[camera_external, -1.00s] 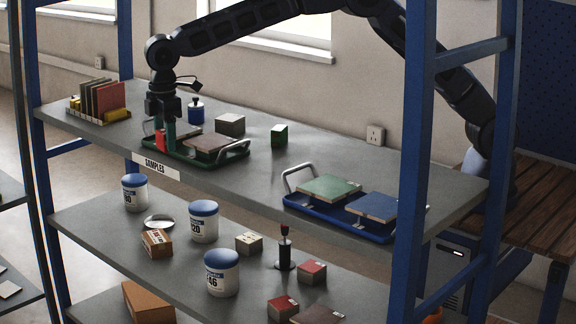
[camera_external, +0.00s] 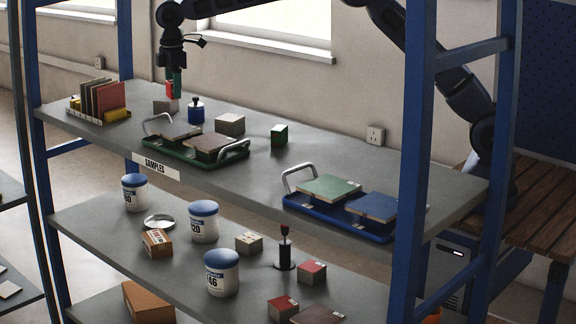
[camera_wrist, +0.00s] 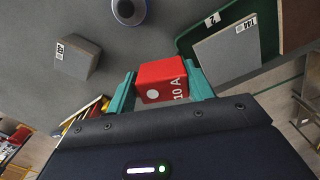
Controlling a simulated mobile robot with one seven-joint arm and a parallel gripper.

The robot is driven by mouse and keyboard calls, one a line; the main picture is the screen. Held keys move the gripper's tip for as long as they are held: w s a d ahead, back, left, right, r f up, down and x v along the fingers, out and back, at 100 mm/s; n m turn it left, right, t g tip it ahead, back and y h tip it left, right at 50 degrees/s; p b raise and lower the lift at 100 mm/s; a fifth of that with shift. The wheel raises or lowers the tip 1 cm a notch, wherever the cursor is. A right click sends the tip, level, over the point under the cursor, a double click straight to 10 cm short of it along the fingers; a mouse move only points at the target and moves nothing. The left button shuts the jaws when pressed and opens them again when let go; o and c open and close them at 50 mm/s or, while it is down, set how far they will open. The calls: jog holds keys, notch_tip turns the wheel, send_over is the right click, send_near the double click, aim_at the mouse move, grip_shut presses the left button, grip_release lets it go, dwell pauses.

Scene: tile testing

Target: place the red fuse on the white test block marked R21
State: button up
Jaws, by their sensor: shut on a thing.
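The red fuse (camera_wrist: 163,82), a red box marked "10 A", is held between the teal fingers of my gripper (camera_wrist: 162,90). In the external view the fuse (camera_external: 169,90) shows at the tip of my gripper (camera_external: 173,85), raised above the upper shelf. A pale grey-white block (camera_external: 166,106) stands on the shelf just below it in that picture. In the wrist view this block (camera_wrist: 77,58) lies to the left of the fuse, apart from it, with a small label that I cannot read surely. Another pale block (camera_external: 230,124) stands farther right; no R21 mark is legible on it.
A green tray (camera_external: 206,161) with handles and tiles stands in front. A tile rack (camera_external: 98,119) is at left, a green block (camera_external: 279,134) and a blue tray (camera_external: 338,222) at right. Shelf between the trays is clear.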

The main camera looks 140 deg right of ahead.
jog(key=s+a+n, duration=0.2)
jog(key=s+a, duration=0.4)
jog(key=a, duration=0.2)
jog(key=n, duration=0.2)
send_over(230, 117)
jog(key=shift+d+r, duration=0.1)
jog(key=shift+r, duration=0.1)
jog(key=shift+f, duration=2.5)
jog(key=shift+f, duration=0.1)
jog(key=o, duration=1)
